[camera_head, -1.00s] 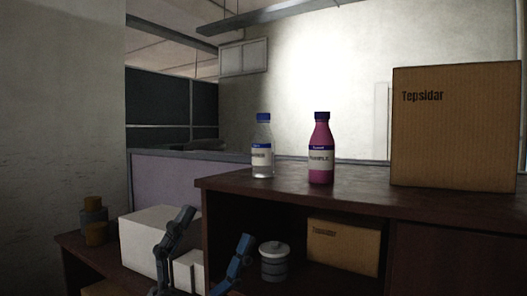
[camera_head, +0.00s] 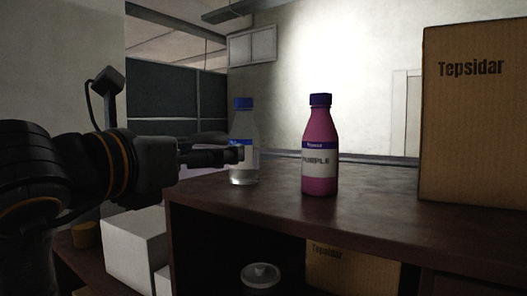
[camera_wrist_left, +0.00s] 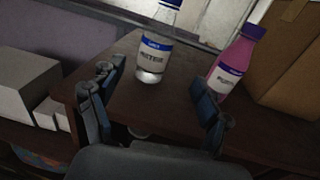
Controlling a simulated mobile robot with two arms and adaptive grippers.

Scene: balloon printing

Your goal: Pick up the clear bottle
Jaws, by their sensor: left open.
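The clear bottle (camera_head: 244,132) has a blue cap and a white and blue label. It stands upright on the dark wooden top, near its left end. My left gripper (camera_head: 232,156) comes in from the left in the head view, and its tip overlaps the lower label. In the left wrist view my left gripper (camera_wrist_left: 157,112) is open, and the clear bottle (camera_wrist_left: 155,50) stands upright beyond the fingertips, between them in the picture, with its cap cut off. Nothing is between the fingers. My right gripper is not in view.
A pink bottle (camera_head: 320,150) stands right of the clear one, close to the right finger in the wrist picture. A large cardboard box (camera_head: 475,125) stands further right. Below are a white box (camera_head: 135,250), a lidded jar (camera_head: 261,276) and a smaller cardboard box (camera_head: 352,268).

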